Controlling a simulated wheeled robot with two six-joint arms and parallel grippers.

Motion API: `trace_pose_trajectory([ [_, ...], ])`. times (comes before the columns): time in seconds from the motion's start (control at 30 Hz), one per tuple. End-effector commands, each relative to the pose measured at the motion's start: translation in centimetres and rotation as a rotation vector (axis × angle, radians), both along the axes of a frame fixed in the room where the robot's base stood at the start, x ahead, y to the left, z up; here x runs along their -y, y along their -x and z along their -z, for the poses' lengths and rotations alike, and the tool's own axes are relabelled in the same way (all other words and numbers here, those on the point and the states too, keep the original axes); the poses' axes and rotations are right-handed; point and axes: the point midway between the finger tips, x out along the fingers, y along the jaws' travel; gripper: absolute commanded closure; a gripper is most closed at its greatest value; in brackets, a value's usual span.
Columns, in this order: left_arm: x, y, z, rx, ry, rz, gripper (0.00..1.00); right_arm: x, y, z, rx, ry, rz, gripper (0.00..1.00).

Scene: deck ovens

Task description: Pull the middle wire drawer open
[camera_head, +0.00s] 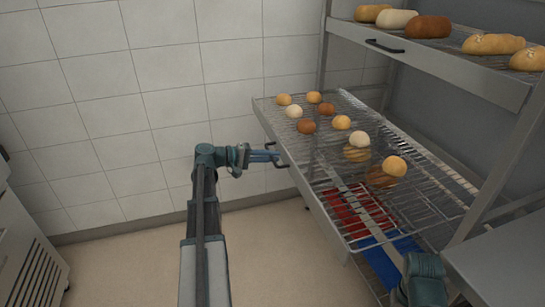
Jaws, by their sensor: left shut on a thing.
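The middle wire drawer (309,196) stands out from the rack to the left, past the upright post. Its wire mesh bottom carries several round rolls (341,122), pale, golden and brown. Its dark handle (285,165) is on the long metal front. My left gripper (275,157) comes in from the left and is shut on this handle, which it partly hides. Part of my right arm (423,280) shows at the lower right, below and beside the drawer; its fingertips cannot be made out.
An upper shelf (440,67) with a dark handle holds several loaves. Red (352,210) and blue (390,258) things show below the wire mesh. A grey surface (505,262) is at the lower right. A tiled wall stands behind, and the floor left of the drawer is clear.

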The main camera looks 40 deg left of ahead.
Motion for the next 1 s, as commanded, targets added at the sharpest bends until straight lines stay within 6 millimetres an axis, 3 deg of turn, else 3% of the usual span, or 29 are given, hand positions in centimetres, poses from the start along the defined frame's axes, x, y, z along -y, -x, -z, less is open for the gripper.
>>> trace_pose_trajectory([
  [0.03, 0.0, 0.0, 0.0, -0.001, -0.001, 0.0, 1.0, 0.0, 0.0, 0.0, 0.0, 0.0, 0.0, 0.5],
  [0.07, 0.0, 0.0, 0.0, -0.001, -0.001, 0.0, 0.82, 0.0, 0.0, 0.0, 0.0, 0.0, 0.0, 0.5],
  [0.2, 0.0, 0.0, 0.0, -0.001, -0.001, 0.0, 0.56, 0.0, 0.0, 0.0, 0.0, 0.0, 0.0, 0.5],
  [0.63, -0.7, 0.8, -0.3, 0.0, 0.0, -0.002, 0.55, 0.0, 0.0, -0.3, 0.0, 0.0, 0.0, 0.5],
  [1.0, -5.4, 6.7, -2.0, 0.0, 0.0, -0.004, 0.55, 0.0, 0.0, -2.0, 0.0, 0.0, 0.0, 0.5],
])
